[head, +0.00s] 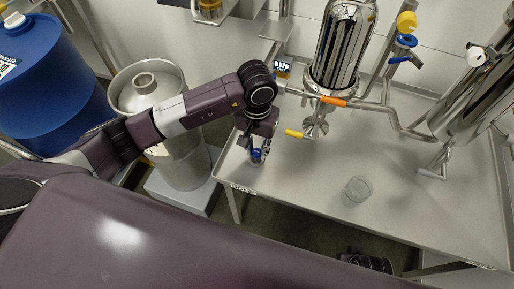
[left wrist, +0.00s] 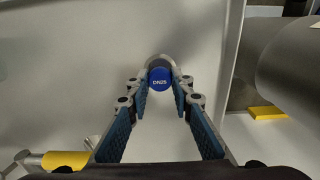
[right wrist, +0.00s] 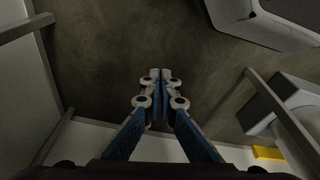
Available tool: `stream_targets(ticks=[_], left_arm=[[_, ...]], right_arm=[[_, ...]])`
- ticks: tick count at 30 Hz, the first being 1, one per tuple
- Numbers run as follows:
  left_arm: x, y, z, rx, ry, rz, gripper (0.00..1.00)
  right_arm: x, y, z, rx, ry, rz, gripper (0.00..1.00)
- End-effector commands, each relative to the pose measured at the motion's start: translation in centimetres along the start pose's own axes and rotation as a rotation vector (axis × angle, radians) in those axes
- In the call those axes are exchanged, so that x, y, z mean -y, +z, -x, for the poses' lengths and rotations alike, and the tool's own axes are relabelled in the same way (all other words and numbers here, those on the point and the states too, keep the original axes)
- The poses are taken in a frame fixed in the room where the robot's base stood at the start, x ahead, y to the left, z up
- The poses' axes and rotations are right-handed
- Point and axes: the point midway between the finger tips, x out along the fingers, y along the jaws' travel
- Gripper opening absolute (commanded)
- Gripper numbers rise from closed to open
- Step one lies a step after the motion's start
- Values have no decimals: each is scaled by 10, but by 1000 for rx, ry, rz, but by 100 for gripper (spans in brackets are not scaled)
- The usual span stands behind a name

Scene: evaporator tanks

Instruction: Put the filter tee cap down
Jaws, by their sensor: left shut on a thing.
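The filter tee cap shows in the left wrist view as a round blue face (left wrist: 160,78) marked DN25, with a grey metal rim behind it. My left gripper (left wrist: 162,84) has its fingertips closed on the cap's two sides. In the head view my left gripper (head: 257,154) points down over the left front corner of the steel table (head: 300,185). I cannot tell whether the cap touches the table top. My right gripper (right wrist: 160,74) has its fingertips together with nothing between them, pointing at the dark floor.
A clear beaker (head: 358,189) stands on the table to the right. Steel piping with a yellow-handled valve (head: 295,134) and a vertical steel tank (head: 341,45) stand behind. A large steel can (head: 190,160) and a blue drum (head: 45,85) are at left. The table's front middle is clear.

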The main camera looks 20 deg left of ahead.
Motion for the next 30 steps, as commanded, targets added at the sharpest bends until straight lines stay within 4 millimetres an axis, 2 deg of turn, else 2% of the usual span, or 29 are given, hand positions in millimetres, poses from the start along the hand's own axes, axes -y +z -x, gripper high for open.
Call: stream_targets(ticks=[1, 5, 17, 19, 30], left_arm=[[0, 0, 0, 0, 0, 0, 24], [0, 0, 0, 0, 0, 0, 38], [0, 0, 2, 0, 0, 0, 38], [0, 0, 4, 0, 0, 0, 38], [0, -2, 88, -6, -1, 0, 38]], right_arm=[[0, -1, 2, -1, 0, 0, 0], [-1, -3, 4, -7, 1, -1, 0], [-2, 0, 1, -1, 3, 0, 0], [-5, 1, -7, 0, 6, 2, 0], [-1, 17, -29, 14, 2, 4, 0]])
